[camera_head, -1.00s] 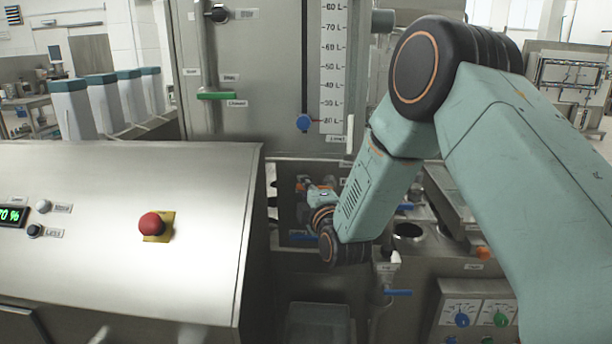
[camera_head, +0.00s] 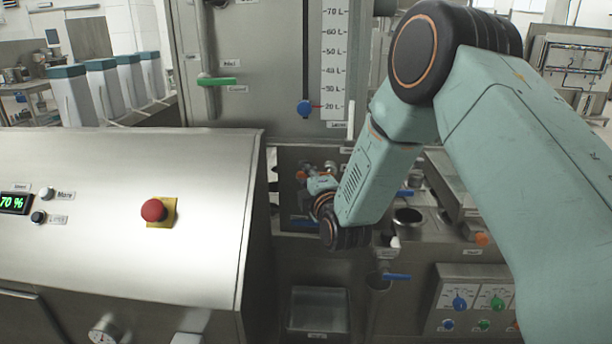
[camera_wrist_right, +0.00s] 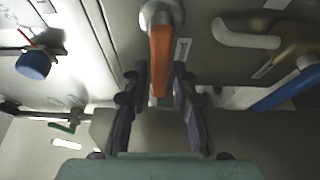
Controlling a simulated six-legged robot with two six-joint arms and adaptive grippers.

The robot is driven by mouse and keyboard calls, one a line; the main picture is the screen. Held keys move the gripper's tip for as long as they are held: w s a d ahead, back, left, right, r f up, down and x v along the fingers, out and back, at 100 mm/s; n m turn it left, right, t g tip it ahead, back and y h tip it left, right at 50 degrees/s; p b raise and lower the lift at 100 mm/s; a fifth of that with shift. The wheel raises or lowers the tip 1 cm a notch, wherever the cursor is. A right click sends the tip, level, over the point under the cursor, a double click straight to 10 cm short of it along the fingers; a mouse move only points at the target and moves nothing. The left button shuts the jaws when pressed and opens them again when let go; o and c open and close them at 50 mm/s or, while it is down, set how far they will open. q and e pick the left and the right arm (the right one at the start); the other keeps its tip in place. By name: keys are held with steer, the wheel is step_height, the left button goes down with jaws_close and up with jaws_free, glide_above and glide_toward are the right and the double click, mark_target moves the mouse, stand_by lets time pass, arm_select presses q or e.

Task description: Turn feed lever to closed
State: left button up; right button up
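An orange lever (camera_wrist_right: 160,60) hangs from a round metal pivot in the right wrist view. My right gripper (camera_wrist_right: 154,75) is open, with one dark finger on each side of the lever's lower end; I cannot tell whether they touch it. In the head view my right gripper (camera_head: 322,183) is small and partly hidden by its own arm, in the recess below the level scale. A green lever (camera_head: 217,81) lies level on the upper panel, beside small labels. No label I can read names the feed lever. My left gripper is not in view.
A sloped steel console (camera_head: 90,190) with a red stop button (camera_head: 153,210) fills the left. A blue lever (camera_wrist_right: 285,90) and a white handle (camera_wrist_right: 245,35) sit right of the orange lever. A blue knob (camera_wrist_right: 33,64) is at the left.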

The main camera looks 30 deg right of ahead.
steer(key=shift+o, duration=0.6)
steer(key=shift+s+a, duration=0.1)
steer(key=s+a, duration=0.1)
steer(key=s, duration=1)
steer(key=shift+s+a, duration=0.3)
steer(key=shift+a, duration=0.05)
